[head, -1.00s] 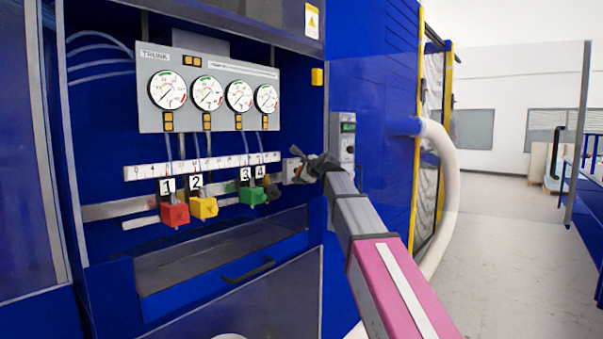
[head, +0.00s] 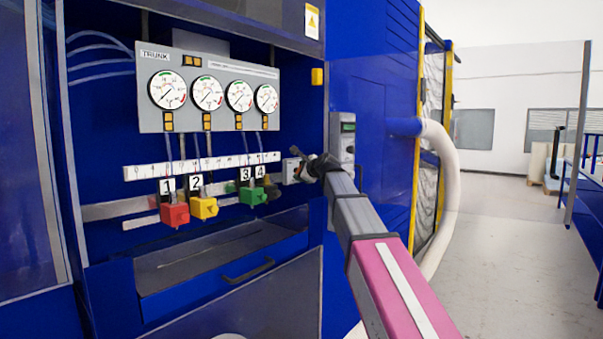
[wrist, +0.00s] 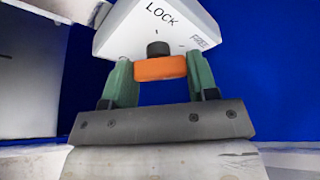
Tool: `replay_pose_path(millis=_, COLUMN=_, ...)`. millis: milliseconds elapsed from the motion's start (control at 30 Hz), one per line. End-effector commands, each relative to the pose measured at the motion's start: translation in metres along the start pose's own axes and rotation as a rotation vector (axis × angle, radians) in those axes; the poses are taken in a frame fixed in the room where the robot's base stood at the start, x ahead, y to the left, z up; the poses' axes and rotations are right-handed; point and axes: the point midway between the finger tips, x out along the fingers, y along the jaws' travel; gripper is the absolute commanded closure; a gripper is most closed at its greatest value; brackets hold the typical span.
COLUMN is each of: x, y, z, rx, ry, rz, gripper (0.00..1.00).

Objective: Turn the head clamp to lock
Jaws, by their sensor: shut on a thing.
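The head clamp is a light grey block (wrist: 140,36) with a dark round pivot (wrist: 158,49) and an orange handle (wrist: 167,68). The word LOCK is printed near the block's upper middle and FREE at its right. My gripper (wrist: 150,70) has a green finger on each side of the orange handle and is shut on it. The handle lies roughly crosswise in the wrist view. In the head view the block (head: 291,171) shows just left of my gripper (head: 307,167), which hides the handle there.
Red (head: 174,214), yellow (head: 204,207) and green (head: 251,195) numbered clamps sit on the rail to the left, below a gauge panel (head: 150,120). A grey control box (head: 342,130) is on the blue wall close behind my wrist. Open floor lies to the right.

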Motion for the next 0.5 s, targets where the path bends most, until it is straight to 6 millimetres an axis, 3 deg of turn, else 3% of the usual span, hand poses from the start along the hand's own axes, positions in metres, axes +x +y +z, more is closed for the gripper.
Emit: replay_pose_path(millis=500, x=-0.0006, y=0.0029, z=-0.0001, rx=-0.178, ry=0.0, rz=-0.072, gripper=0.7)
